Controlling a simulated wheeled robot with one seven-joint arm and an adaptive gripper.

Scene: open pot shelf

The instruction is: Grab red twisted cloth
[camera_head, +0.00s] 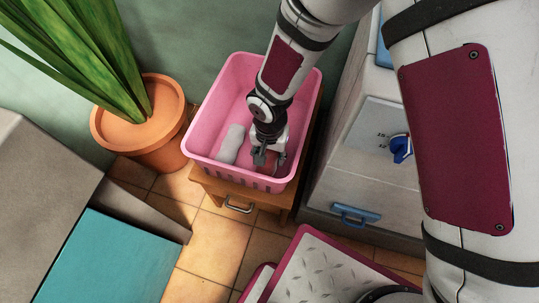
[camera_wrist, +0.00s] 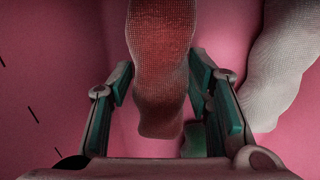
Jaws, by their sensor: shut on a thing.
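The red twisted cloth (camera_wrist: 161,60) lies between the two fingers of my gripper (camera_wrist: 161,105) in the wrist view. Its near end hangs toward the camera and its far end runs out of the top of that view. In the head view my gripper (camera_head: 266,158) is down inside a pink basket (camera_head: 203,128), closed on the red cloth (camera_head: 271,170), which is mostly hidden by the fingers. The cloth is inside the basket, near its front side.
A white rolled cloth (camera_head: 231,144) lies in the basket left of my gripper; it also shows in the wrist view (camera_wrist: 280,65). The basket stands on a small wooden cabinet (camera_head: 238,194). A potted plant (camera_head: 141,135) is at left, a washing machine (camera_head: 363,160) at right.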

